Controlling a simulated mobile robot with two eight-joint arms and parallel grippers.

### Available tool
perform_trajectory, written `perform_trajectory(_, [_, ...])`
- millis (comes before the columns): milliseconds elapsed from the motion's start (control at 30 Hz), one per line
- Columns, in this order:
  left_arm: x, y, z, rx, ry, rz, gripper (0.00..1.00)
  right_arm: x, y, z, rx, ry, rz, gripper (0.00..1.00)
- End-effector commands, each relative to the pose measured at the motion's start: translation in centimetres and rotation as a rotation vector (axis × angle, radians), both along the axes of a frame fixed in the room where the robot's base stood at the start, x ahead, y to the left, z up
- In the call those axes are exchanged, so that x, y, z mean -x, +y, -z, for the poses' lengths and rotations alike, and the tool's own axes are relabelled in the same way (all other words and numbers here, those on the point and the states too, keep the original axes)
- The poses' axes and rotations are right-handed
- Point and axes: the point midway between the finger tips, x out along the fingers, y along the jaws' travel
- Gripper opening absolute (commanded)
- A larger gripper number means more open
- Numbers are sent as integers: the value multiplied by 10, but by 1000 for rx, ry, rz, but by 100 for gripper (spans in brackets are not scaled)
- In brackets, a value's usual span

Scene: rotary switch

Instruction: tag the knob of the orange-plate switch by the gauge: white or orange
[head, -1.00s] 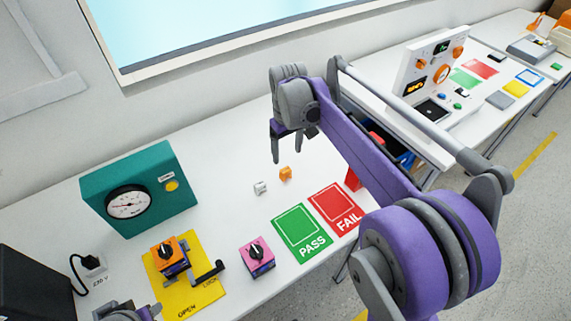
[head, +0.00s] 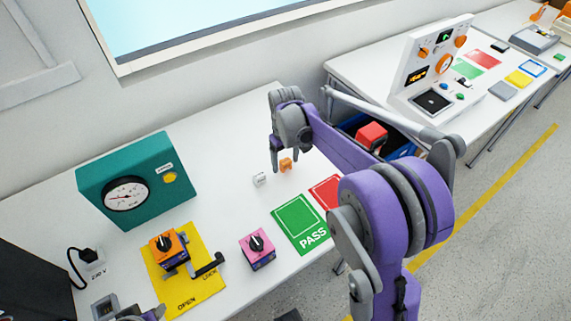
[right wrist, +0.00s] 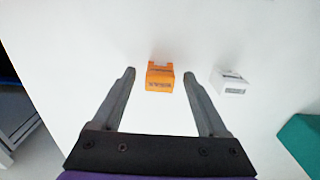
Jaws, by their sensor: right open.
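The orange-plate switch (head: 168,248) sits on a yellow mat (head: 205,285) in front of the teal gauge box (head: 133,183); its knob is black with a pale pointer mark. A white tag (head: 259,180) and an orange tag (head: 286,164) lie side by side on the white table. My right gripper (head: 277,166) is open, pointing down beside the orange tag. In the right wrist view the orange tag (right wrist: 159,78) shows between the fingertips, ungripped, and the white tag (right wrist: 231,83) is just right of them.
A pink-plate switch (head: 257,248) stands right of the yellow mat. Green PASS (head: 300,224) and red FAIL (head: 326,190) mats lie in front of the tags. A blue bin with a red block (head: 371,136) is beyond the table's right edge.

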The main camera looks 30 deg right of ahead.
Motion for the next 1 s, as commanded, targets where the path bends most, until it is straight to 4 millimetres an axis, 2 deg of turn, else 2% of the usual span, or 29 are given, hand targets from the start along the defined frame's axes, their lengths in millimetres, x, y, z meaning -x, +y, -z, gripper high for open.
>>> perform_trajectory(100, [0, 0, 1, 0, 0, 0, 45, 0, 0, 6, 0, 0, 1, 76])
perform_trajectory(300, [0, 0, 0, 0, 0, 0, 45, 0, 0, 6, 0, 0, 1, 74])
perform_trajectory(700, [0, 0, 0, 0, 0, 0, 45, 0, 0, 6, 0, 0, 1, 2])
perform_trajectory(733, [0, 0, 0, 0, 0, 0, 45, 0, 0, 6, 0, 0, 1, 0])
perform_trajectory(1000, [0, 0, 0, 0, 0, 0, 45, 0, 0, 5, 0, 0, 1, 0])
